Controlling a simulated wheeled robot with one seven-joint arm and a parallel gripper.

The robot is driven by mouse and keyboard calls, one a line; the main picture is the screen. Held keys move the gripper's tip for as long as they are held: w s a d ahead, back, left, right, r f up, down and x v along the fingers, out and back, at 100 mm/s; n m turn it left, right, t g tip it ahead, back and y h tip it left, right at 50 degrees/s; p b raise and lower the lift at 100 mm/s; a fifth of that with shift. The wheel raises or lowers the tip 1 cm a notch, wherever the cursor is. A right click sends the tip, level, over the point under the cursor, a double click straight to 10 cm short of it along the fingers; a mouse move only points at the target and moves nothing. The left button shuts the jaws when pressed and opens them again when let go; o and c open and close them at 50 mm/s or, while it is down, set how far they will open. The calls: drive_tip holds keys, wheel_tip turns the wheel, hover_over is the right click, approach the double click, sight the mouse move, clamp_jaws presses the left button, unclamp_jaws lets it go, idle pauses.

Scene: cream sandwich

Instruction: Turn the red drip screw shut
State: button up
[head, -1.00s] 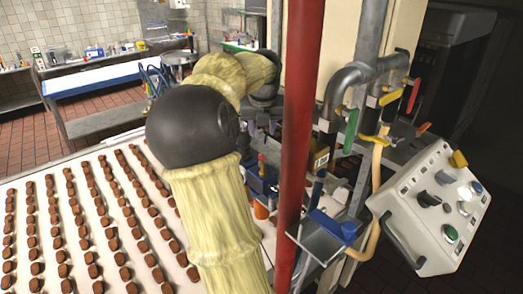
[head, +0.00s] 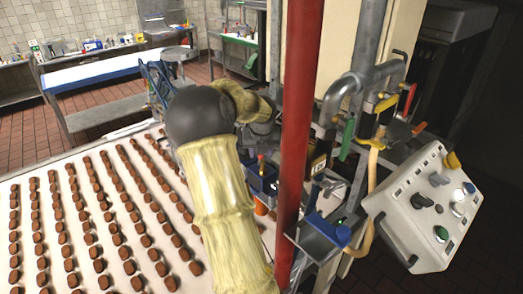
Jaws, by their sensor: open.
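I cannot make out the red drip screw for certain. A small red-tipped upright piece (head: 261,163) stands at the blue holder (head: 262,182), just left of the red pipe. A red lever (head: 409,98) and a smaller red handle (head: 420,128) show on the pipework at the right. My arm reaches away from the camera and bends right. My gripper (head: 262,138) is at its far end, left of the red pipe, small and partly hidden; its jaws are open. I see nothing held in it.
A thick red pipe (head: 295,130) stands upright close to my arm. A white belt (head: 25,225) with rows of chocolate pieces lies at the left. A tilted control box (head: 410,225) and a small shelf with a blue part (head: 343,233) are at the right.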

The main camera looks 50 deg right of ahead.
clamp_jaws()
drive_tip(key=shift+m, duration=0.3)
drive_tip(key=m, duration=0.1)
drive_tip(key=m+g, duration=0.1)
drive_tip(key=m, duration=0.1)
drive_tip(key=m+g+h, duration=0.1)
drive_tip(key=shift+w+a+m, duration=0.15)
drive_tip(key=shift+w+m, duration=0.15)
drive_tip(key=shift+m, duration=0.1)
drive_tip(key=shift+m+g, duration=0.7)
drive_tip(key=shift+m, duration=1.3)
unclamp_jaws()
drive_tip(key=shift+w, duration=0.1)
